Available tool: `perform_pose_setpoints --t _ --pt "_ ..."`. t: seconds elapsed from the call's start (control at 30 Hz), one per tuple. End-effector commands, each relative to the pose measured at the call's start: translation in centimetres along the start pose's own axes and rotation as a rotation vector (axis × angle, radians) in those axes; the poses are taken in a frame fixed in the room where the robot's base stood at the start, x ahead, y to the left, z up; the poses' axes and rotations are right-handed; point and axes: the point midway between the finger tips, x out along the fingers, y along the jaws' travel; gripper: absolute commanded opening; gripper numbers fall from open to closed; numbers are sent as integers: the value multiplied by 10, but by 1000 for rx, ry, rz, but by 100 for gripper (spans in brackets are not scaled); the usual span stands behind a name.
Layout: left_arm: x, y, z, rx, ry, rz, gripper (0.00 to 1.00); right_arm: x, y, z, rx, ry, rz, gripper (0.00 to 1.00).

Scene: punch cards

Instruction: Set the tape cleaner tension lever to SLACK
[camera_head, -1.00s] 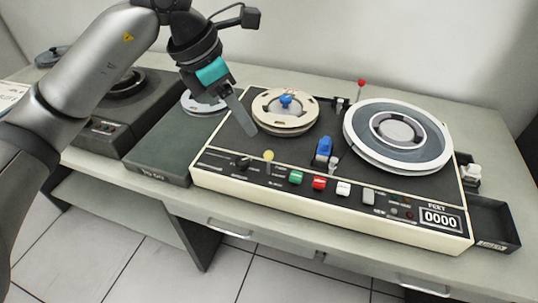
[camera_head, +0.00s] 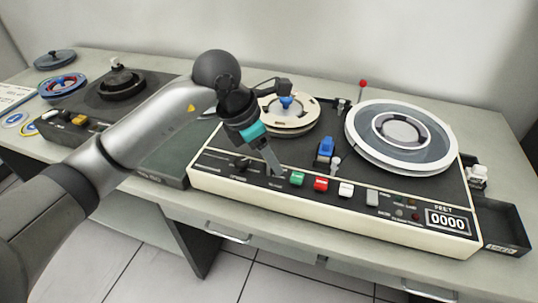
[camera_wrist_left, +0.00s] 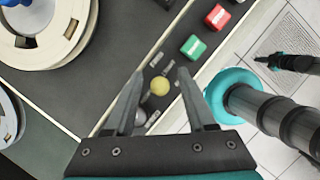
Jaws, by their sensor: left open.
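The tape machine (camera_head: 330,230) has a dark top and a cream front edge. The tension lever appears to be the one with the round yellow knob (camera_wrist_left: 160,86), near the front edge, left of the green button. My left gripper (camera_head: 277,173) is open and points down at this spot. In the left wrist view the knob lies between its two fingers, with room on both sides. In the head view the gripper hides the knob. The lever's labels are not readable. What looks like my right gripper (camera_wrist_left: 280,62) shows small in the left wrist view; its jaws are unclear.
Green (camera_head: 297,178), red (camera_head: 320,184) and white (camera_head: 345,190) buttons line the front, right of my left gripper. A cream reel (camera_head: 290,122) and a large grey reel (camera_head: 362,152) sit behind. A black tray (camera_head: 502,228) is at the right.

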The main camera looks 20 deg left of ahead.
Motion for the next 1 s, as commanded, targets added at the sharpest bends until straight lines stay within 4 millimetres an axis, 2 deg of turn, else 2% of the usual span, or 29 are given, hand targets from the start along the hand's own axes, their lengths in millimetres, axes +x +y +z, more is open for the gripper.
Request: perform_pose_setpoints --t 0.07,0.57,1.0 --pt "0 0 0 0 0 0 56 0 1 0 0 0 1 0" --pt "-1 0 0 0 -1 0 0 0 0 2 -1 -3 0 0" --pt "0 0 -2 7 -15 17 0 5 -6 3 3 -3 -8 0"
